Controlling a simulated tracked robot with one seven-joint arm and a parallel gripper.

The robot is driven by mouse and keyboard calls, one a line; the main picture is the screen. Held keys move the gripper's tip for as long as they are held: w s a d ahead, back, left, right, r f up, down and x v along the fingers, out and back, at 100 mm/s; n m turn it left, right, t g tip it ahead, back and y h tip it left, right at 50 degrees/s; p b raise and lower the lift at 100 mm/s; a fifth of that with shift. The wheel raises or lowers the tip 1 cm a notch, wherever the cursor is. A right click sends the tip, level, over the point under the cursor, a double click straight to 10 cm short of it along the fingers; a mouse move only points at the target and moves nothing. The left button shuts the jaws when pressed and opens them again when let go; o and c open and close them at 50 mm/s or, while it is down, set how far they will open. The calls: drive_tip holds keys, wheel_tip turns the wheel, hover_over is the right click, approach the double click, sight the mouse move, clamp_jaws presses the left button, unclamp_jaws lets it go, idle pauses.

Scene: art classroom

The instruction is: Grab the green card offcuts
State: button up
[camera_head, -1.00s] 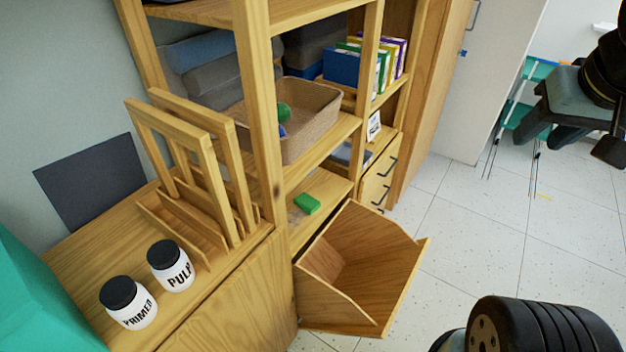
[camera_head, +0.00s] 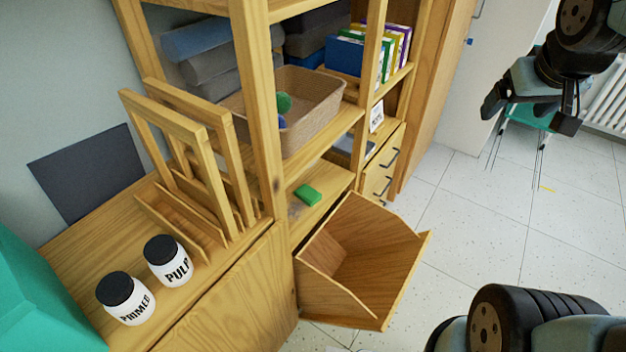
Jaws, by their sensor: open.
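The green card offcuts (camera_head: 307,195) show as a small green block lying flat on the low shelf (camera_head: 325,182) of the wooden shelving unit, just above the tilted-open bin drawer. My gripper (camera_head: 528,122) is at the upper right, over the floor. Its dark fingers are apart, with nothing between them. It is well to the right of the green offcuts and higher, clear of the shelving.
The wooden bin drawer (camera_head: 385,262) hangs open below the shelf. A post (camera_head: 262,110) stands left of the offcuts, and a woven basket (camera_head: 318,97) sits on the shelf above. Two labelled jars (camera_head: 168,262) and wooden frames stand at left.

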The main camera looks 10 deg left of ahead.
drive_tip(key=w+a+f+n, duration=0.4)
drive_tip(key=w+a+f, duration=0.1)
drive_tip(key=w+f, duration=0.6)
drive_tip(key=n+t+y, duration=0.1)
drive_tip(key=n+y, duration=0.5)
drive_tip(key=y, duration=0.6)
approach(310, 195)
drive_tip(key=x, duration=0.9)
drive_tip(key=c, duration=1)
